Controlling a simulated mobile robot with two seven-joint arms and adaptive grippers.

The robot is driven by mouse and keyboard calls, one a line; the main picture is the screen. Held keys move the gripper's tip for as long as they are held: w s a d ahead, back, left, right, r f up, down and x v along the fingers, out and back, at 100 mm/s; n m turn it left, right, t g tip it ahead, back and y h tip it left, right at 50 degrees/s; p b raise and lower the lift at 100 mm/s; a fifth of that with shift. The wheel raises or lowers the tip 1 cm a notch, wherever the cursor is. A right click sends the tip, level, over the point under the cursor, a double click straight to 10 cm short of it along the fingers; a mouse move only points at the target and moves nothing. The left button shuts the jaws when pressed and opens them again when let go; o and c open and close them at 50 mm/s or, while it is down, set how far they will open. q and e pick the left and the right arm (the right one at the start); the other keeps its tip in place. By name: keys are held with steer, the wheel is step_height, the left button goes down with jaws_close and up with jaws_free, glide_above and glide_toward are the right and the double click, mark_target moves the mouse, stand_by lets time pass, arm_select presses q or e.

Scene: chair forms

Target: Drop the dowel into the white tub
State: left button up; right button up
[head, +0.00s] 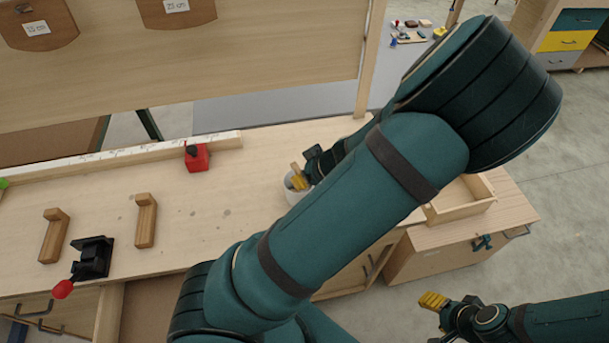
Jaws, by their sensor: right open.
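The white tub (289,194) stands on the workbench, partly hidden behind my large teal arm. My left gripper (298,179), with yellow fingertips, is at the tub's mouth; its jaws are too small and covered to read. A small tan piece shows by these fingertips; I cannot tell whether it is the dowel or part of the gripper. No dowel can be made out clearly elsewhere. My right gripper (433,301) is at the lower right, open, over the floor and away from the bench.
A red block-like object (196,157) sits by the back rail. Two wooden angled pieces (146,220) and a black clamp with a red knob (93,257) are at the left. An open wooden tray (462,208) is at the right. The bench middle is clear.

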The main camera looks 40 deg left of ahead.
stand_by(0.4)
arm_select(q)
steer(key=o, duration=0.8)
steer(key=shift+r+p, duration=3.4)
steer(key=shift+r, duration=0.65)
steer(key=shift+d+f, duration=0.1)
